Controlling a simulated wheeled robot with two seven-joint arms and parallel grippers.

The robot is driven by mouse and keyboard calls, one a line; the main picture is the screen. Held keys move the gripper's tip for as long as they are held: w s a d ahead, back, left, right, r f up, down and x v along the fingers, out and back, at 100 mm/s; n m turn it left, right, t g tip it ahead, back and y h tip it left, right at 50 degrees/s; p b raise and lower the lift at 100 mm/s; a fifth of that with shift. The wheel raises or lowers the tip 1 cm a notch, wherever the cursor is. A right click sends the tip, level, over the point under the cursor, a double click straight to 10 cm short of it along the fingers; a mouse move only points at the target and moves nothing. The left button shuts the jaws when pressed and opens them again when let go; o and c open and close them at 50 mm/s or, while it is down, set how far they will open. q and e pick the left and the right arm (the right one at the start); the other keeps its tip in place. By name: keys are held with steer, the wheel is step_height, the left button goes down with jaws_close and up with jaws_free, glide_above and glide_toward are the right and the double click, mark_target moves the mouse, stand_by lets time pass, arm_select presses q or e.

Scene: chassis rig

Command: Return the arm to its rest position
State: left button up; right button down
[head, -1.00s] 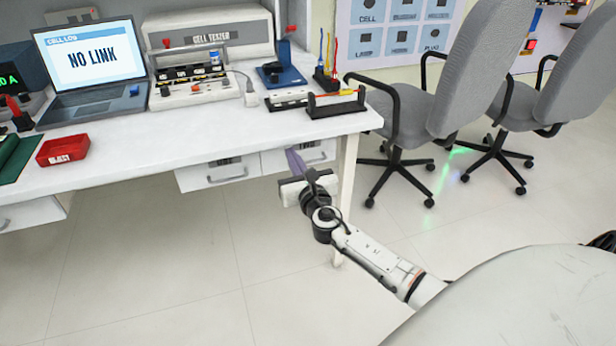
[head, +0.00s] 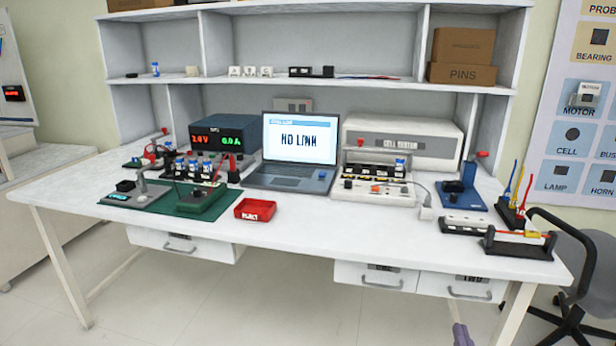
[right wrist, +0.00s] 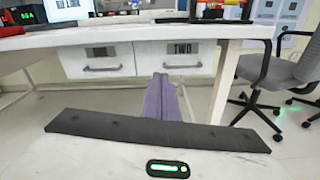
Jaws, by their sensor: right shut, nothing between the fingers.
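Only the purple fingertips of my right gripper (head: 461,335) show in the head view, at the bottom edge. They are below the front edge of the white workbench (head: 300,232), near its right front leg. In the right wrist view the purple fingers of this gripper (right wrist: 162,97) lie together, shut and empty. They point toward the bench's drawer fronts and look clear of them. The rest of my right arm is out of the head view. My left gripper and arm are not in view.
Two drawers hang under the bench's right side, one marked TWO (right wrist: 182,57). A grey chair (right wrist: 278,75) stands right of the bench leg. The bench holds a laptop (head: 290,150), a red tray (head: 255,210) and a cell tester (head: 400,140). The floor in front is clear.

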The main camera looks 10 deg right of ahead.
steer(key=s+a+f+m+g+y+p, duration=0.3)
steer(key=s+a+f+m+y+p, duration=0.1)
steer(key=s+a+m, duration=0.6)
steer(key=s+a+f+m+g+y+p, duration=0.3)
steer(key=s+a+m, duration=0.8)
steer(key=m, duration=0.6)
steer(key=shift+s+f+m+g+y+p, duration=0.3)
steer(key=shift+s+f+g+y+p, duration=0.1)
steer(key=shift+s+g+y+p, duration=0.3)
steer(key=shift+a, duration=0.1)
